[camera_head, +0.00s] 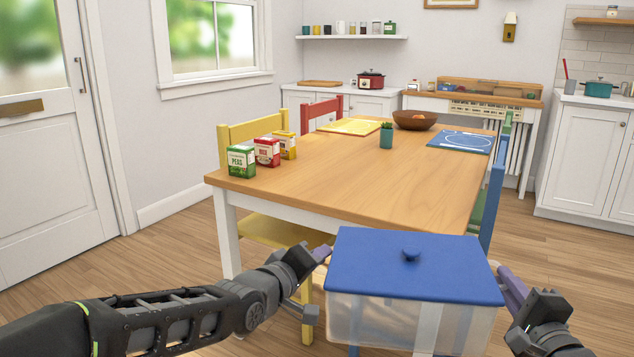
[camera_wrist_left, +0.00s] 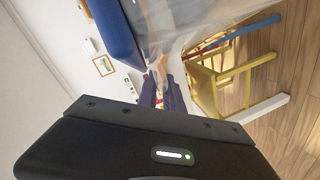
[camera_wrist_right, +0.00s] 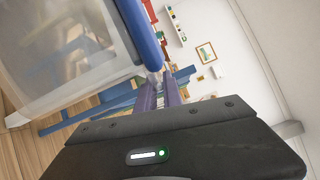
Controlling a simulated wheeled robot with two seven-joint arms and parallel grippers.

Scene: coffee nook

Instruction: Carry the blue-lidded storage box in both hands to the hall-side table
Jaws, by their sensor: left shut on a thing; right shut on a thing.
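The exact grip points are partly hidden.
A wooden table (camera_head: 330,180) stands ahead with several small cartons (camera_head: 266,152), a plant pot (camera_head: 386,138), a bowl (camera_head: 415,120) and a blue mat (camera_head: 461,141). Yellow (camera_head: 270,232), red (camera_head: 322,110) and blue (camera_head: 492,195) chairs surround it. A white door (camera_head: 50,150) is at left; floor is clear beside it.

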